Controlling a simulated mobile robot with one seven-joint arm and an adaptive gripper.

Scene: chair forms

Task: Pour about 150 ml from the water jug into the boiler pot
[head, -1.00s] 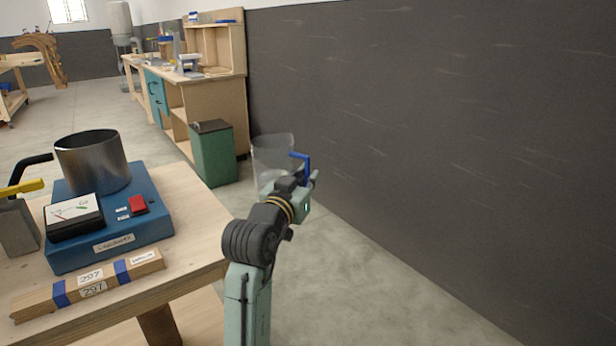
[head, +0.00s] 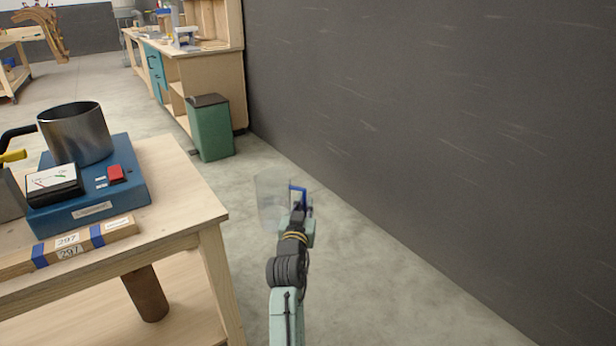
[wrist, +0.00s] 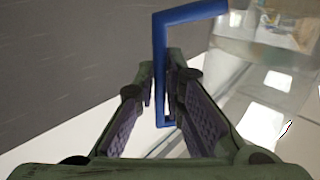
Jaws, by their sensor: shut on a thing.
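The water jug (head: 272,198) is clear with a blue handle (head: 299,190). My gripper (head: 303,213) is shut on this handle and holds the jug upright, or nearly so, in the air to the right of the table. The wrist view shows the handle (wrist: 161,70) between my fingers (wrist: 165,115), with the jug's clear wall (wrist: 262,62) behind at the right and what looks like water in it. The boiler pot (head: 75,135) is a metal pot on a blue base unit (head: 120,190) on the table, well to the left of my gripper.
The wooden table (head: 185,190) has its right edge between the pot and my arm. A labelled wooden bar (head: 80,243) lies along its front. A dark wall (head: 430,130) stands to the right. A green bin (head: 211,130) and a workbench (head: 205,65) stand behind.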

